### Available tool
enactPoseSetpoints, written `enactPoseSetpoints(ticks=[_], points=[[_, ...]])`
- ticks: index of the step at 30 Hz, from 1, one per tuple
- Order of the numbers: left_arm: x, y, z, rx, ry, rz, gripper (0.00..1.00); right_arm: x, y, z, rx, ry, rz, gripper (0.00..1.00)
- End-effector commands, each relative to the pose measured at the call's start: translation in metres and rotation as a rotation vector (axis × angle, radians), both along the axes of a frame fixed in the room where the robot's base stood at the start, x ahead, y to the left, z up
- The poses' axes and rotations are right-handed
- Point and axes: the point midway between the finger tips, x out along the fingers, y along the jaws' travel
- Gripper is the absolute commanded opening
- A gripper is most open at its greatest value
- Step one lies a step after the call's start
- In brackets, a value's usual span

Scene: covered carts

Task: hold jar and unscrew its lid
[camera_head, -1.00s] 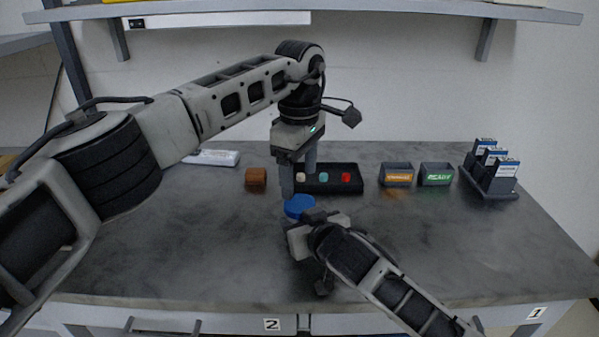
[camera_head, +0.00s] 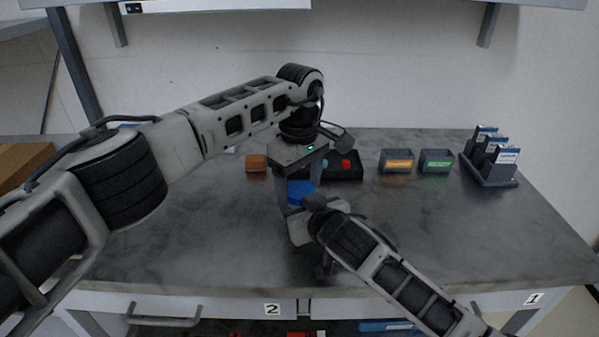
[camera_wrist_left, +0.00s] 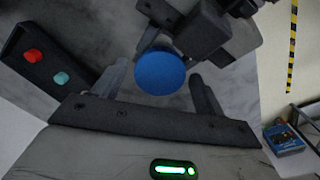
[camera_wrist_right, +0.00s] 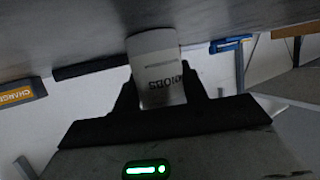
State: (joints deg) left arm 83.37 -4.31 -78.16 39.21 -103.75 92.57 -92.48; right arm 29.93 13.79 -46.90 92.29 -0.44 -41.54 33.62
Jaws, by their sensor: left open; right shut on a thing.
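The jar (camera_wrist_right: 158,68) is pale with a label that reads KNOBS upside down in the right wrist view. My right gripper (camera_wrist_right: 160,92) is shut on its body. The jar's blue lid (camera_head: 300,191) faces up in the head view, where the jar body is mostly hidden by my right gripper (camera_head: 303,222). My left gripper (camera_head: 297,190) points down over the lid, open. In the left wrist view the lid (camera_wrist_left: 160,73) lies between the fingers of my left gripper (camera_wrist_left: 160,85), with a visible gap at each side.
A dark tray (camera_head: 350,177) with coloured knobs stands behind the jar, partly hidden by my left gripper. An orange-brown block (camera_head: 256,163) is left of it. Two labelled bins (camera_head: 397,161) and a rack (camera_head: 490,175) stand at right. The front of the table is clear.

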Motion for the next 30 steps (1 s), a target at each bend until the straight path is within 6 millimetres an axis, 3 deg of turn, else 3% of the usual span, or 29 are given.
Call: enactPoseSetpoints(ticks=[6,11,17,24,30], points=[[0.0000,-0.0001,-0.0005,0.000,0.000,0.000,0.72,0.0000,0.0000,-0.0002,0.000,0.000,0.000,0.00],[0.0000,-0.0001,-0.0004,0.000,0.000,0.000,0.27,-0.0001,0.0000,-0.0002,0.000,0.000,0.000,0.00],[-0.0001,-0.0002,-0.0002,0.000,0.000,0.026,0.26,-0.0001,0.0000,-0.0002,0.000,0.000,0.000,0.00],[0.0000,-0.0003,0.0000,-0.001,0.000,0.280,0.26,0.0001,-0.0001,-0.0002,0.000,0.001,0.000,0.00],[-0.0001,-0.0004,0.0000,-0.001,0.000,0.296,0.26,0.0001,-0.0001,-0.0002,0.000,0.000,0.000,0.00]])
